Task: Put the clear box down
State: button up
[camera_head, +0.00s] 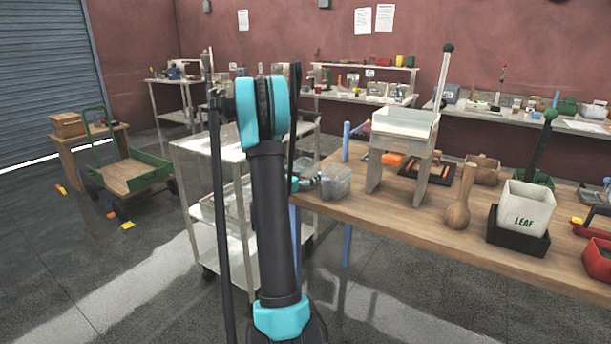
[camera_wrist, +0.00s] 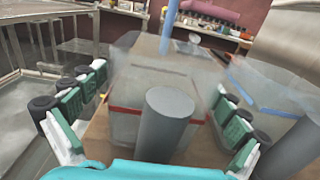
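A clear box with a red band (camera_wrist: 150,85) stands upright between the two fingers of my gripper (camera_wrist: 160,100) in the wrist view. The fingertips lie against its left and right sides, so the gripper appears shut on it. A grey cylinder (camera_wrist: 165,118) covers part of its near face. In the head view my gripper (camera_head: 306,183) is at the left end of the wooden table (camera_head: 400,215), partly behind my arm, with the clear box (camera_head: 304,164) just beyond it. Whether the box's base touches the tabletop is hidden.
Another clear box with a blue band (camera_wrist: 262,88) stands close on the right; it also shows in the head view (camera_head: 338,183). A blue post (camera_head: 346,142) rises behind. A metal cart (camera_head: 190,150) is left of the table. A white-topped stand (camera_head: 404,125) stands farther right.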

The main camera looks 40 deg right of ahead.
jog(key=c, duration=1.2)
